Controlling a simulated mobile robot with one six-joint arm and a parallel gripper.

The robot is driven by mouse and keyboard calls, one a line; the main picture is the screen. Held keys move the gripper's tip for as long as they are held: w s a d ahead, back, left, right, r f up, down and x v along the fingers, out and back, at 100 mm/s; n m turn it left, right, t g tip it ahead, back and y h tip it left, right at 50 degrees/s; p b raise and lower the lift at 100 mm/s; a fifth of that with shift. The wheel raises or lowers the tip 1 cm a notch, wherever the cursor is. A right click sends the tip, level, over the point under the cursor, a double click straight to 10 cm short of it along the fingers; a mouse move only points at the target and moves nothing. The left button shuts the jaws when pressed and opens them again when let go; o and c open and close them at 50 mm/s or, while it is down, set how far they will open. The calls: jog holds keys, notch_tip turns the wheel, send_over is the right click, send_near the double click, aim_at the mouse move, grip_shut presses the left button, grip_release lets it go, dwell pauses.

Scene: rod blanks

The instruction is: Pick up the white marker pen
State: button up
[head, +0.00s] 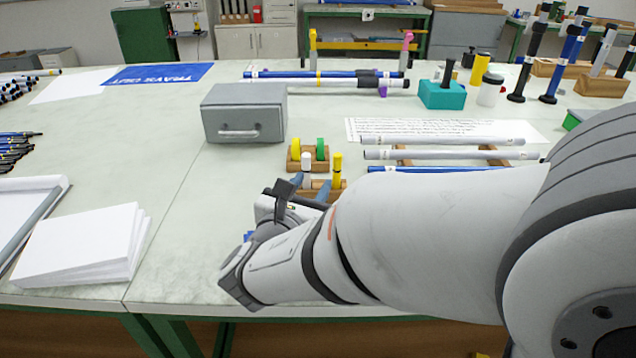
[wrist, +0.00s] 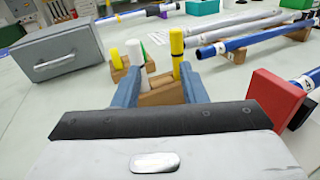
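The white marker pen (head: 306,168) stands upright in a small wooden block (head: 320,184) on the table, with a yellow pen (head: 337,168) to its right. In the wrist view, the white marker pen (wrist: 135,52) shows just beyond my left finger, and the yellow pen (wrist: 177,55) is near the right finger. My gripper (wrist: 160,80) is open, its two blue fingers spread apart with nothing held between them. In the head view, my gripper (head: 311,186) is just in front of the block, and my arm partly hides it.
Behind stands a wooden holder (head: 308,164) with yellow and green round items. A grey box (head: 244,112) is at the back left. Rods (head: 445,154) lie on wooden rests to the right. A red block (wrist: 275,98) is close on the right. White sheets (head: 80,245) lie left.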

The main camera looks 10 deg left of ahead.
aim_at(305, 168)
jog(key=shift+s+a+f+n+t+y, duration=0.15)
jog(key=shift+a+n+y, duration=0.2)
jog(key=shift+a, duration=0.2)
jog(key=shift+s+a+f+n+t+y, duration=0.15)
jog(key=shift+a+n+y, duration=0.15)
jog(key=shift+a, duration=0.25)
jog(key=shift+w+a, duration=0.2)
jog(key=shift+a, duration=0.1)
jog(key=w+b, duration=0.1)
jog(key=w, duration=0.6)
jog(key=shift+w+d+r+b, duration=0.1)
jog(key=shift+d+r+b, duration=0.1)
jog(key=shift+b, duration=0.15)
grip_shut()
